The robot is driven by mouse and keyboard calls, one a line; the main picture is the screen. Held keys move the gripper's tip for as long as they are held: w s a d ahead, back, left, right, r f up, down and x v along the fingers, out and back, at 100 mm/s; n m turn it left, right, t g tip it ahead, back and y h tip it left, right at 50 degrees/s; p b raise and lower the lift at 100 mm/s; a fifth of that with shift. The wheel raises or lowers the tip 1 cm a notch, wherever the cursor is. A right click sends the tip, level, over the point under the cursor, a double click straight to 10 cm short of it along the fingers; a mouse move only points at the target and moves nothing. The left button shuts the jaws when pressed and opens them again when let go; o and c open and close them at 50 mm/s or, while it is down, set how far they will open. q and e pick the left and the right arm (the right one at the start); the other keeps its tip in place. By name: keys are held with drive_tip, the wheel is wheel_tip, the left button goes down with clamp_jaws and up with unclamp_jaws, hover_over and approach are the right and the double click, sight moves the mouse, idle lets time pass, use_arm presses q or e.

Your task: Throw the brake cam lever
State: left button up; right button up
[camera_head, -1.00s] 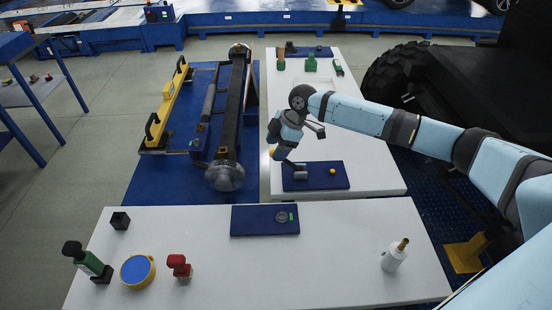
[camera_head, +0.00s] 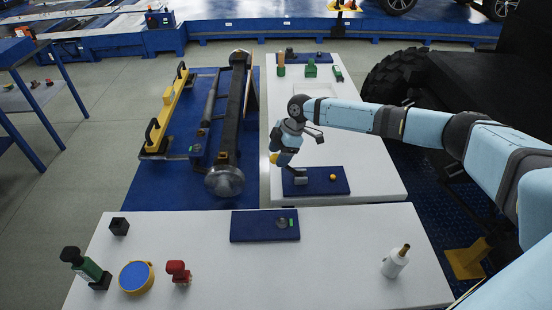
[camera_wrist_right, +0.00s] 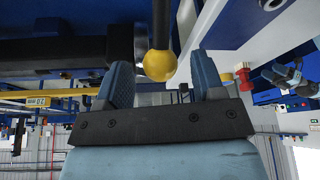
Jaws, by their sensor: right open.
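A yellow ball knob (camera_wrist_right: 160,65) on a dark rod shows in the right wrist view; I take it as the brake cam lever. It lies between and just beyond my right fingertips (camera_wrist_right: 160,82), which are open, with a gap on both sides. In the head view the knob (camera_head: 273,158) shows as a yellow spot beside my right gripper (camera_head: 280,160), which hides most of the lever. The dark axle beam (camera_head: 233,105) with a grey round end stands left of the gripper. A small jointed blue-grey part (camera_wrist_right: 287,78), probably of my left arm, shows in the right wrist view, its finger state unclear.
A blue mat (camera_head: 335,189) with a grey piece and an orange ball lies on the white table right of my gripper. A yellow frame (camera_head: 166,110) stands left of the axle. The near table (camera_head: 330,265) has clear room in its middle.

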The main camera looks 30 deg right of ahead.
drive_tip(key=shift+x, duration=1.3)
clamp_jaws()
